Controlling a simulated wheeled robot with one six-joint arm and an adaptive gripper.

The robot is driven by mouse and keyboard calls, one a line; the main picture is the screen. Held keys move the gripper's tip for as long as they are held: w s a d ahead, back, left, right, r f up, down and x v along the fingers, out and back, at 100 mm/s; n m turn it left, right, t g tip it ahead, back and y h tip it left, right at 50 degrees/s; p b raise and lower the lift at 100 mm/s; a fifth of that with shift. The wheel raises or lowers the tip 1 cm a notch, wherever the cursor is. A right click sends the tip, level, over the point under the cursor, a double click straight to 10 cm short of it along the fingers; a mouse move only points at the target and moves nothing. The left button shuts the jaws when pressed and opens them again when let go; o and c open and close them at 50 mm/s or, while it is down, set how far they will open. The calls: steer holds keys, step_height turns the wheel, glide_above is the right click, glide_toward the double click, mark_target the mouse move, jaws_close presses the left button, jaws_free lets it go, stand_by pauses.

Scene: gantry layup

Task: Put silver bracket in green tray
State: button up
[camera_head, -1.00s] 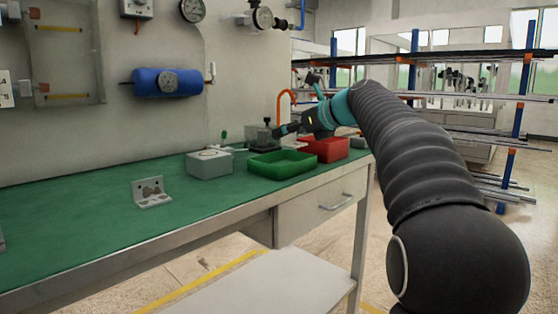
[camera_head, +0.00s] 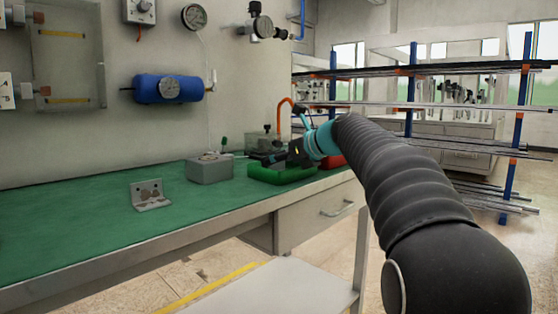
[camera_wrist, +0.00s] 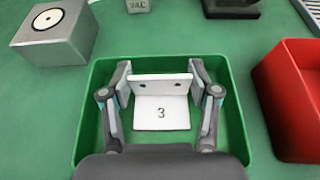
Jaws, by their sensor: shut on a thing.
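The green tray (camera_wrist: 239,128) lies beneath and frames the bracket and fingers. I cannot tell whether the bracket touches the tray floor. In the head view my gripper (camera_head: 270,160) is at the green tray (camera_head: 283,178), and the bracket is not distinguishable there.
A red tray (camera_wrist: 292,95) stands right of the green tray. A grey box (camera_wrist: 60,38) with a round top disc stands at its left. Another L-shaped bracket (camera_head: 149,197) lies on the green bench top (camera_head: 80,228), which has free room around it.

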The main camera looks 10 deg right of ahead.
steer(key=o, duration=1.3)
steer(key=shift+f, duration=0.1)
steer(key=shift+c, duration=0.2)
steer(key=shift+d+r, duration=0.1)
steer(key=shift+r, duration=0.15)
steer(key=p+v, duration=0.1)
steer(key=v, duration=1.1)
steer(key=shift+f, duration=0.1)
